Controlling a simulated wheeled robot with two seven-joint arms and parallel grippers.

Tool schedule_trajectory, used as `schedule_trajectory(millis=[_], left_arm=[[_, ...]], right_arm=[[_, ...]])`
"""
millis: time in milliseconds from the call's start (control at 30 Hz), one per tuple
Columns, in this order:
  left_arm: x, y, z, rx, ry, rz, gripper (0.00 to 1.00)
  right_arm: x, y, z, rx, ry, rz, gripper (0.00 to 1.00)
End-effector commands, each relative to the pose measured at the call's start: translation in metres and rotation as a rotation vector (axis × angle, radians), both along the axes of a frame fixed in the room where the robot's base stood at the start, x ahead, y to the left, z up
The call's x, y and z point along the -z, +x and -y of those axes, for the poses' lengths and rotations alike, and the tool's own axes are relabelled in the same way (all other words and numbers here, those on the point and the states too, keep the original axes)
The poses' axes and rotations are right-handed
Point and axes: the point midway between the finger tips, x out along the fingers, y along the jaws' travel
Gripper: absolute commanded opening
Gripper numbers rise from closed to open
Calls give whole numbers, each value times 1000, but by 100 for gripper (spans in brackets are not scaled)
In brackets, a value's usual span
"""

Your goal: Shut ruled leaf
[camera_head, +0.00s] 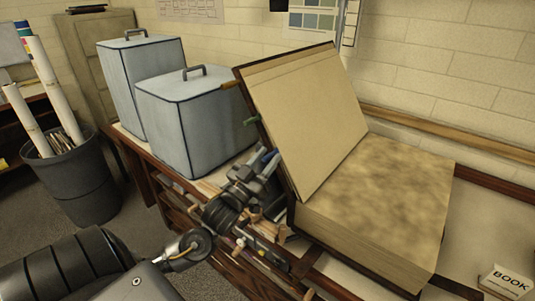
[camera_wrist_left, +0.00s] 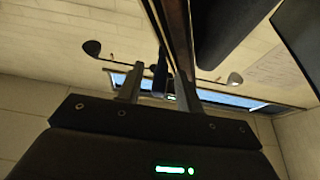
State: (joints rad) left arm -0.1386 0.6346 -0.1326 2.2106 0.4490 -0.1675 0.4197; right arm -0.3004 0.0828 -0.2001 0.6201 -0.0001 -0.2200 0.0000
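A big thick book (camera_head: 375,190) lies open on the bench, its top page mottled brown. Its raised leaf (camera_head: 305,120), pale with a ruled line near the top and a dark edge, stands tilted up on the left side of the page block. My left gripper (camera_head: 268,158) is at the outer, left side of the leaf, close to its lower part; I cannot tell if it touches. In the left wrist view the gripper's two fingers (camera_wrist_left: 158,84) stand apart, with the leaf's dark edge (camera_wrist_left: 177,30) running past them. My right gripper is not in view.
Two grey-blue covered boxes with handles, a taller (camera_head: 115,75) and a nearer one (camera_head: 185,120), stand left of the book. A bin (camera_head: 75,185) with paper rolls is on the floor at left. A small "BOOK" card (camera_head: 507,282) lies at the lower right.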

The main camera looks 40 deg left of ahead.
Motion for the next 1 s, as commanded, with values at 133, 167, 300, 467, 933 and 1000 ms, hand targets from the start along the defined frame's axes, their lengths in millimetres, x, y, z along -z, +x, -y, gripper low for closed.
schedule_trajectory(millis=[133, 167, 300, 467, 933, 1000], left_arm=[[-2, 5, 0, 1, 0, -1, 36], [-2, 5, 0, 1, 0, -1, 36], [-2, 5, 0, 1, 0, -1, 36], [-2, 5, 0, 0, 0, -1, 23], [-2, 6, 1, 1, 1, -1, 0], [-3, 7, 4, 5, 7, 0, 0]], right_arm=[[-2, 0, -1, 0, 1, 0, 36], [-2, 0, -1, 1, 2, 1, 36], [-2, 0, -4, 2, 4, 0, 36], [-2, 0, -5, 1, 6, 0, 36], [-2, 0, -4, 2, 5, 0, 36], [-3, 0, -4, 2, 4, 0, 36]])
